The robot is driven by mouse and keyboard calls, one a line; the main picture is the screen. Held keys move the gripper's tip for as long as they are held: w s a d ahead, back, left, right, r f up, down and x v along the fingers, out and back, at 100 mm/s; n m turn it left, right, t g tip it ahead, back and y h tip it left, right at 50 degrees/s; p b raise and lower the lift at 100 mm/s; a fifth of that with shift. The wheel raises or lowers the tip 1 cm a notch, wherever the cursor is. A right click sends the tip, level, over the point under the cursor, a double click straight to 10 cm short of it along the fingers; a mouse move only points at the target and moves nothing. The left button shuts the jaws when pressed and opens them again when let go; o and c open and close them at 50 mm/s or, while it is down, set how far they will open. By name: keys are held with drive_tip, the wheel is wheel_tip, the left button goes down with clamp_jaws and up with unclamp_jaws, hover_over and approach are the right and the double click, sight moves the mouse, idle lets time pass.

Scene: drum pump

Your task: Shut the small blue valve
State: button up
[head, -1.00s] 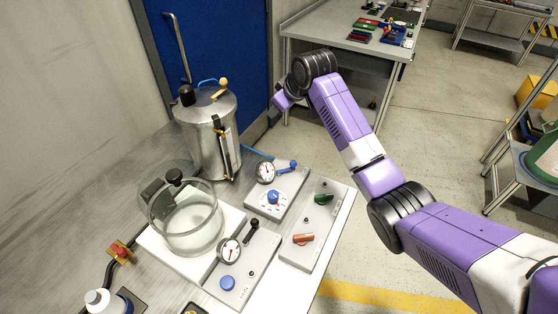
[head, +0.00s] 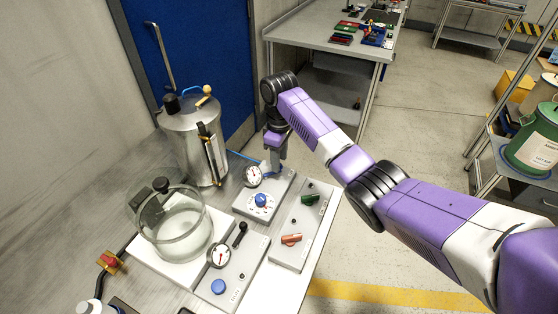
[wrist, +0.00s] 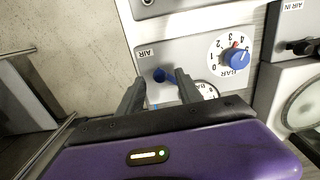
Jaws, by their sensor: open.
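The small blue valve (wrist: 160,76) is on a grey panel marked AIR, next to a gauge. In the head view my gripper (head: 276,160) points down at the panel's far end and hides most of the valve. I cannot tell how far the handle is turned.
A larger blue dial knob (head: 261,200) is on the same panel, by a pressure gauge (head: 252,176). Beside it is a panel with green (head: 309,199) and red (head: 291,239) handles. A steel tank (head: 192,140) and a glass vessel (head: 178,228) stand to the left.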

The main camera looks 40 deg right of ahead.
drive_tip(key=shift+f, duration=0.85)
clamp_jaws()
drive_tip(key=shift+w+n, duration=0.1)
drive_tip(key=shift+n, duration=0.2)
drive_tip(key=w+n, duration=0.1)
drive_tip(key=n, duration=0.1)
drive_tip(key=w+n+b, duration=0.1)
drive_tip(key=n, duration=0.1)
drive_tip(key=shift+d+n, duration=0.2)
drive_tip(key=shift+n, duration=0.2)
drive_tip(key=shift+w+a+r+n+b, duration=0.1)
drive_tip(key=shift+w+n+b, duration=0.25)
drive_tip(key=shift+n, duration=0.5)
drive_tip(key=shift+w+a+n+b, duration=0.15)
drive_tip(key=shift+w+n, duration=0.25)
drive_tip(key=shift+n, duration=0.45)
